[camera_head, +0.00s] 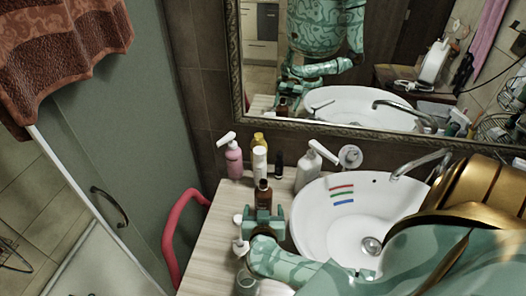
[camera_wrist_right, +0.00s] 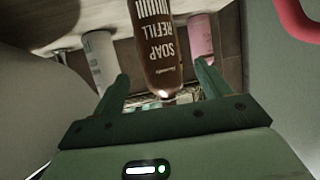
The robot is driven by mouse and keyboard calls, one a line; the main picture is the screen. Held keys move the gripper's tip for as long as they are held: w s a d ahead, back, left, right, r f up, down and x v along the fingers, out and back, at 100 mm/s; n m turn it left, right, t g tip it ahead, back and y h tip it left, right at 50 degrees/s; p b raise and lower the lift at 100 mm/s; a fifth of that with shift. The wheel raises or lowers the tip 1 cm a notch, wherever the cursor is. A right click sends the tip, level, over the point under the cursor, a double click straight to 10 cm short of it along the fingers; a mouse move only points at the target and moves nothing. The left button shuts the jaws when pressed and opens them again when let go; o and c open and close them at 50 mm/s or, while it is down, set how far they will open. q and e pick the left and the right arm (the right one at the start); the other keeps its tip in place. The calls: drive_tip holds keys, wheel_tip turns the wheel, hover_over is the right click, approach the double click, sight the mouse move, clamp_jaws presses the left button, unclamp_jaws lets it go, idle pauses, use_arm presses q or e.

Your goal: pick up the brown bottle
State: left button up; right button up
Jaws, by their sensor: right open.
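The brown bottle (camera_head: 263,194) stands on the wooden counter left of the sink. In the right wrist view the brown bottle (camera_wrist_right: 155,45) shows a "SOAP REFILL" label, and its narrow end points toward my right gripper. My right gripper (camera_head: 264,214) is directly in front of the bottle in the head view and hides its lower part. In the wrist view my right gripper (camera_wrist_right: 162,82) is open, with one finger on each side of the bottle's near end; gaps show on both sides. My left gripper is not in view.
A white pump bottle (camera_head: 307,168) stands by the sink (camera_head: 325,225). A clear pump bottle (camera_head: 246,280) is near the front.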

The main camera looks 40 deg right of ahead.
sight(263, 203)
drive_tip(key=shift+w+d, duration=0.25)
drive_tip(key=shift+w, duration=0.05)
drive_tip(key=b+x, duration=0.1)
drive_tip(key=x, duration=0.5)
drive_tip(key=shift+f+b, duration=0.1)
drive_tip(key=shift+b, duration=0.3)
drive_tip(key=shift+s, duration=0.1)
drive_tip(key=shift+c, duration=0.6)
drive_tip(key=c, duration=1.1)
drive_tip(key=shift+r, duration=0.2)
